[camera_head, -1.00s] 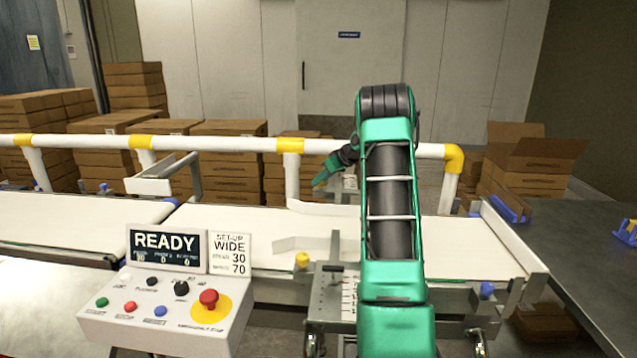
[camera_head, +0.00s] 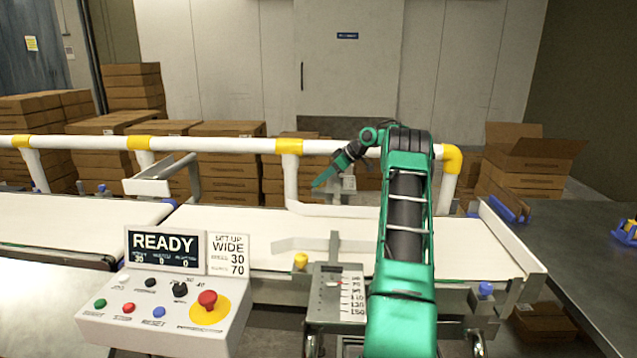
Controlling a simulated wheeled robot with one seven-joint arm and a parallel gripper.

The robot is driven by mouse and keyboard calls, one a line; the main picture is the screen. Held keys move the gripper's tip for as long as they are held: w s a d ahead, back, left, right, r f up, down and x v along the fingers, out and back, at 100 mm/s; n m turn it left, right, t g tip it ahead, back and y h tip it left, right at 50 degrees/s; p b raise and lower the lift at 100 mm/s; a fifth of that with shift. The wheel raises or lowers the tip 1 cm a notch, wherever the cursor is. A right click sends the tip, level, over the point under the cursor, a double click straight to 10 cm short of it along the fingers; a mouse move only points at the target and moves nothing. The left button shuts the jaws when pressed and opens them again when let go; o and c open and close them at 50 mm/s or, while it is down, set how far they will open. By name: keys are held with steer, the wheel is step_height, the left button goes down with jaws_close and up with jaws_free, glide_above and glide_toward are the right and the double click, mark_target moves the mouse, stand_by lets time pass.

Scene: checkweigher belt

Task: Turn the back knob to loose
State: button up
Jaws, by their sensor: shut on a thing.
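My gripper (camera_head: 320,181), with green fingers, reaches over the belt (camera_head: 240,224) to its far side, in front of the white rail. It points down and to the left, with its fingertips together at the back knob. I cannot make out the knob itself; the fingers cover it, so its setting does not show. A yellow knob (camera_head: 301,260) stands at the near side of the belt. A blue knob (camera_head: 486,289) sits at the near right.
A control panel (camera_head: 172,310) with a red stop button (camera_head: 207,301) and a READY display (camera_head: 164,248) stands at front left. A scale plate (camera_head: 340,290) lies beside my arm. A white rail (camera_head: 220,144) with yellow joints runs behind the belt. Cardboard boxes (camera_head: 230,165) are stacked beyond.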

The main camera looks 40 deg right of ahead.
steer(key=shift+w+d+r, duration=0.1)
steer(key=shift+w+r, duration=0.05)
steer(key=o, duration=1.1)
steer(key=shift+c, duration=0.2)
steer(key=v, duration=1)
steer(key=shift+s+d, duration=0.2)
steer(key=shift+s, duration=0.05)
steer(key=shift+r, duration=0.15)
